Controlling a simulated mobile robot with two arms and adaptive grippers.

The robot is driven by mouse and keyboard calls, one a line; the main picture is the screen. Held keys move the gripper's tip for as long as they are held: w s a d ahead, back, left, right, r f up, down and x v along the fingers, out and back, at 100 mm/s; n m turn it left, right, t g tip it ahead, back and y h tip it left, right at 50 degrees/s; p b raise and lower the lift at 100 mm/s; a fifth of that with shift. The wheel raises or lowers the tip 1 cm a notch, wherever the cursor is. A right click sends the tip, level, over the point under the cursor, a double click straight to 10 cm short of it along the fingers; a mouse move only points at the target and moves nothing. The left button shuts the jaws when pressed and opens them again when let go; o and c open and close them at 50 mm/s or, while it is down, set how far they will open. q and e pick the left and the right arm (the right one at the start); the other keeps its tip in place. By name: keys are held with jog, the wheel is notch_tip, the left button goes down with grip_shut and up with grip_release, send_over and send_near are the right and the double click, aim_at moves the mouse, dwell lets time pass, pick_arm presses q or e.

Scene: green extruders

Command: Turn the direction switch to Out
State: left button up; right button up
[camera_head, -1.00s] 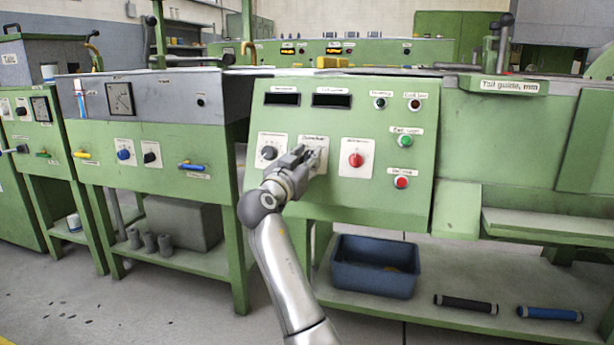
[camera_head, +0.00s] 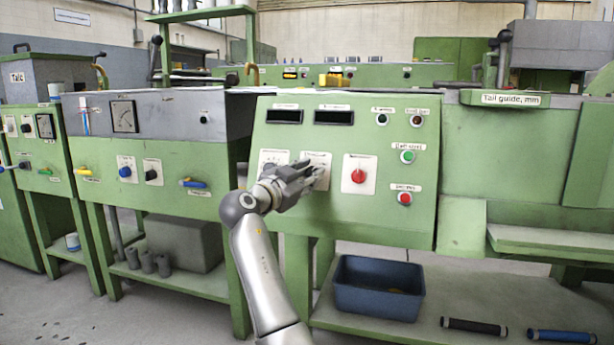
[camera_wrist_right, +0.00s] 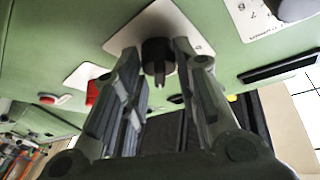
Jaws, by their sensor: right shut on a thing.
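The direction switch is a black knob (camera_wrist_right: 157,58) on a white plate in the right wrist view. Its plate (camera_head: 318,158) also shows in the head view, in the middle of the green control panel (camera_head: 400,225), while the knob there is hidden by my gripper. My right gripper (camera_head: 318,174) reaches the panel from the lower left. In the right wrist view its two fingers (camera_wrist_right: 155,75) stand on either side of the black knob and are shut on it. The plate's lettering is too small to read. My left gripper is not in view.
A red knob (camera_head: 358,176) is right of the switch, and another plate (camera_head: 270,158) is left of it, partly covered by my gripper. Green (camera_head: 407,157) and red (camera_head: 404,198) buttons sit farther right. A blue bin (camera_head: 378,290) stands on the shelf below.

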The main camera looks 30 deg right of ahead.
jog(key=shift+f, duration=0.1)
jog(key=o, duration=1)
jog(key=v, duration=1.2)
